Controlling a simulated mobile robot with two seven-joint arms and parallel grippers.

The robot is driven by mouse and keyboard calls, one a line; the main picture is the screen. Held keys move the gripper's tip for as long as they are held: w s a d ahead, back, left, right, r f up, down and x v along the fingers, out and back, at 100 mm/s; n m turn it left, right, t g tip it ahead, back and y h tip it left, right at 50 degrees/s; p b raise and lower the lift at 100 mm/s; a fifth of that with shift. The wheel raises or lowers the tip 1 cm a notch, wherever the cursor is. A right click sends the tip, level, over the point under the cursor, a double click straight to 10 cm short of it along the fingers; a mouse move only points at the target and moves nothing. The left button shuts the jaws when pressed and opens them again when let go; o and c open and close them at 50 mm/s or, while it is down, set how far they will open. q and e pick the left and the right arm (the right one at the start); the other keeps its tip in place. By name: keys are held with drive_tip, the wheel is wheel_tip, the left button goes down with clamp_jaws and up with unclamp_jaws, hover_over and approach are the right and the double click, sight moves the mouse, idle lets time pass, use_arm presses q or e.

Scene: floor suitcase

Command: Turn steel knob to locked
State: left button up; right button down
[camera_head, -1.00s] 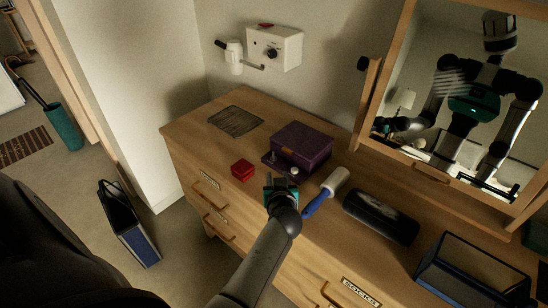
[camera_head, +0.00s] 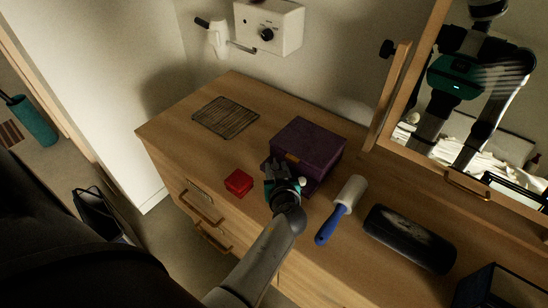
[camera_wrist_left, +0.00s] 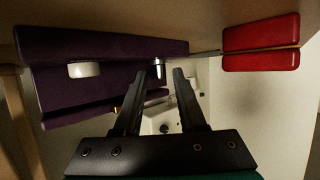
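The purple box (camera_head: 308,146) sits closed on the dresser, with a ledge along its front. A round white knob (camera_head: 303,181) stands on the ledge, right of my left gripper (camera_head: 275,168); it also shows in the left wrist view (camera_wrist_left: 84,69). A small pale metallic knob (camera_wrist_left: 157,93), apparently the steel one, shows by the fingertips in the wrist view, partly hidden. In the head view my gripper covers that spot. The left gripper (camera_wrist_left: 161,74) is open, its fingers apart; I cannot tell whether they touch the knob. Its setting is unreadable. My right gripper is out of view.
A lint roller (camera_head: 341,210) and a dark case (camera_head: 409,239) lie to the right. A slatted mat (camera_head: 225,117) is behind. A mirror (camera_head: 475,110) stands at right; a white wall unit (camera_head: 268,27) hangs behind.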

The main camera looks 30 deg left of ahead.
use_arm(q)
drive_tip(key=shift+w+a+f, duration=0.1)
drive_tip(key=shift+w, duration=0.05)
drive_tip(key=shift+c, duration=0.2)
clamp_jaws()
idle(0.5)
